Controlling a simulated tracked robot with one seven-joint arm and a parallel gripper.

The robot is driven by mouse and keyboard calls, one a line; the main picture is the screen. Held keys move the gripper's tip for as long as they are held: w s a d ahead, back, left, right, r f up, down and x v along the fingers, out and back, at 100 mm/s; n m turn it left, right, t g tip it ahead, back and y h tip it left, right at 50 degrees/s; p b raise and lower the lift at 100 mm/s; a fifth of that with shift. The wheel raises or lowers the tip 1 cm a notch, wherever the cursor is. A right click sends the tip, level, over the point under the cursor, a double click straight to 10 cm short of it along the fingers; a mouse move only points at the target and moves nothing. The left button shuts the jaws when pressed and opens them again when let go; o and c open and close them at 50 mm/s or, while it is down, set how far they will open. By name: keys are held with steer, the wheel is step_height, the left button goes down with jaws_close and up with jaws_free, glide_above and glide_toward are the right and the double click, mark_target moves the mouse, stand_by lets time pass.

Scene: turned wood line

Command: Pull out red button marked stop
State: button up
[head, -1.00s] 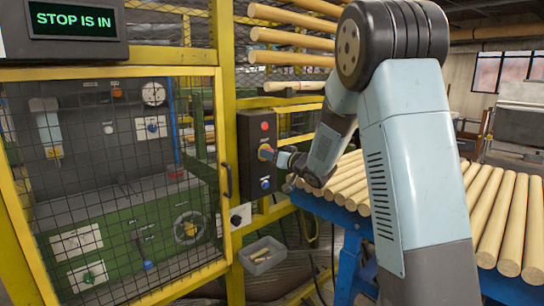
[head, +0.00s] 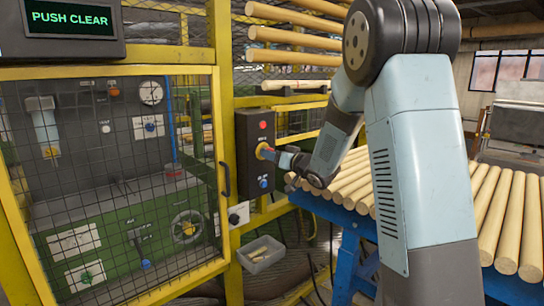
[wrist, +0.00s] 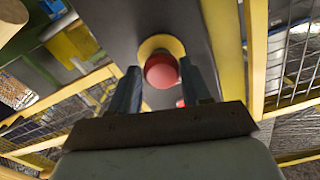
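The red stop button (wrist: 161,70) is a round mushroom head on a yellow ring, on the dark control box (head: 244,170). In the head view the button (head: 267,152) is partly hidden by my gripper (head: 272,154). In the wrist view my gripper (wrist: 160,78) has one finger on each side of the button, with a narrow gap showing beside it. The fingers look open and not closed on it. The display (head: 72,20) at top left reads "PUSH CLEAR".
A red lamp or button (head: 263,125) sits above and a blue button (head: 264,183) below on the box. A yellow-framed mesh door (head: 120,290) stands left. Wooden rods (head: 350,185) lie on a blue stand to the right. A grey bin (head: 262,262) is below.

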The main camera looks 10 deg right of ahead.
steer(key=o, duration=0.4)
steer(key=v, duration=1.3)
steer(key=shift+s+d, duration=0.25)
steer(key=shift+s, duration=0.05)
